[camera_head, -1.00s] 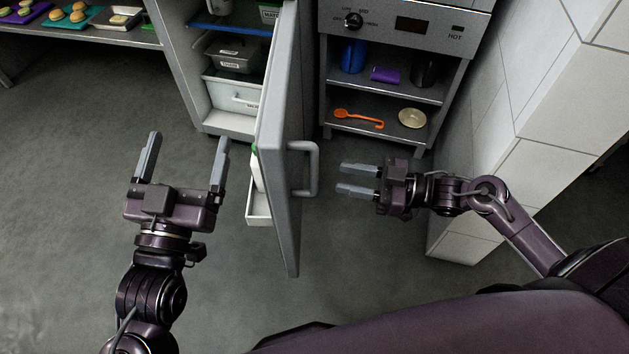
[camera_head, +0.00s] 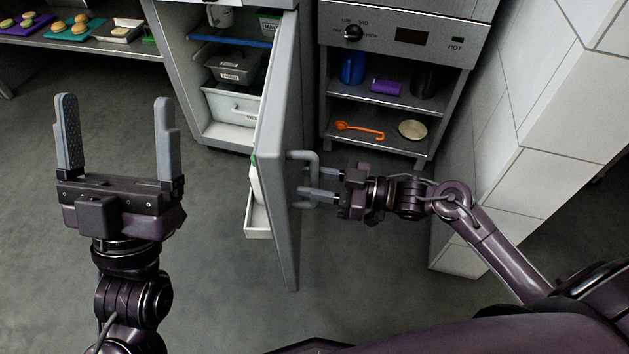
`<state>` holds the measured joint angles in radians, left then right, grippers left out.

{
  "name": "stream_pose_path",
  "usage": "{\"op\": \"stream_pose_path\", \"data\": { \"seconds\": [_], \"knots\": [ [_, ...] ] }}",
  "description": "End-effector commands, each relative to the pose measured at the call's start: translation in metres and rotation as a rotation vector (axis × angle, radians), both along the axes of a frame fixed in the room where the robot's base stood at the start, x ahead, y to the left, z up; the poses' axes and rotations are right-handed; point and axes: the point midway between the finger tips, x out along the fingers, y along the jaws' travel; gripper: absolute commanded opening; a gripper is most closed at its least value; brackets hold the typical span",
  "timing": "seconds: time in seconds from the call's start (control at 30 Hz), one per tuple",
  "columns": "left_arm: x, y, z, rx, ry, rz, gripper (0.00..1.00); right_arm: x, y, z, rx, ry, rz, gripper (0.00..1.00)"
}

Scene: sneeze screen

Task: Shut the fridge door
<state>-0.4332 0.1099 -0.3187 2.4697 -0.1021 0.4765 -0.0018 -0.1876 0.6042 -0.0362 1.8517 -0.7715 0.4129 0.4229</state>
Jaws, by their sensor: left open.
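The fridge door (camera_head: 278,150) stands open, seen nearly edge-on, swung out toward me from the fridge (camera_head: 180,75). Its grey bar handle (camera_head: 304,156) is on the right face of the door. My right gripper (camera_head: 310,184) comes in from the right at the handle, its two fingers apart and overlapping the handle in the picture. I cannot tell whether they touch it. My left gripper (camera_head: 117,135) is open and empty over the floor, left of the door and apart from it.
Inside the fridge are a grey tub (camera_head: 232,66) and a white bin (camera_head: 232,103). A white door shelf (camera_head: 257,218) sticks out on the door's left side. An oven unit (camera_head: 405,45) and a white tiled wall (camera_head: 520,150) stand right. Floor at left is clear.

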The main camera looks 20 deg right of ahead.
Motion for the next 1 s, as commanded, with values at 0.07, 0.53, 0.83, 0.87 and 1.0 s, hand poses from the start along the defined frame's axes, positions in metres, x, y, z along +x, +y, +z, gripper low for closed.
{"op": "stream_pose_path", "data": {
  "seconds": [0.07,0.53,0.83,0.87,1.0],
  "knots": [
    [0.0,0.0,0.0,-0.001,-0.002,0.0,0.87,0.0,0.0,0.0,0.0,0.0,0.0,0.35],
    [0.0,0.0,0.0,0.0,0.0,0.001,0.87,0.0,0.0,0.0,0.001,0.001,0.0,0.0],
    [0.002,0.0,0.0,0.005,0.011,0.001,0.87,0.0,0.001,0.0,0.0,0.002,-0.004,0.0],
    [0.003,-0.001,0.0,0.008,0.016,0.001,0.87,-0.001,0.002,0.0,0.0,0.002,-0.006,0.0],
    [0.017,-0.008,-0.022,0.05,0.13,-0.001,0.87,-0.001,0.007,0.0,0.002,0.003,-0.022,0.0]
  ]
}}
